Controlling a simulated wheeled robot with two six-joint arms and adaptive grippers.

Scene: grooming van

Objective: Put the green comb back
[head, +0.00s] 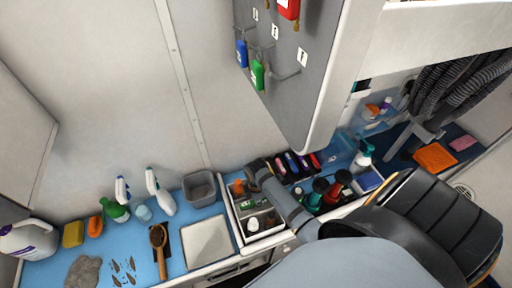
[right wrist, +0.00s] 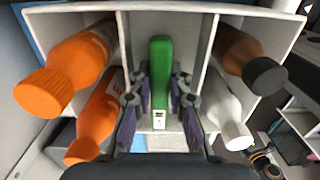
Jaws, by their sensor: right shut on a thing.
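The green comb (right wrist: 160,62) with a small white label at its near end is between the fingers of my right gripper (right wrist: 160,105). The gripper is shut on it. The comb is over or inside the middle compartment of a white divided caddy (right wrist: 212,35); I cannot tell whether it touches the floor. In the head view my right gripper (head: 256,184) reaches down over the caddy (head: 235,222), and a bit of green shows beside it. My left gripper is not in view.
Orange bottles (right wrist: 80,60) stand in the caddy's left compartment; a brown bottle (right wrist: 245,58) and a white bottle (right wrist: 225,110) stand in the right one. A grey panel (head: 300,90) above carries blue, green (head: 257,74) and red items on hooks. Colored items and bottles lie close right.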

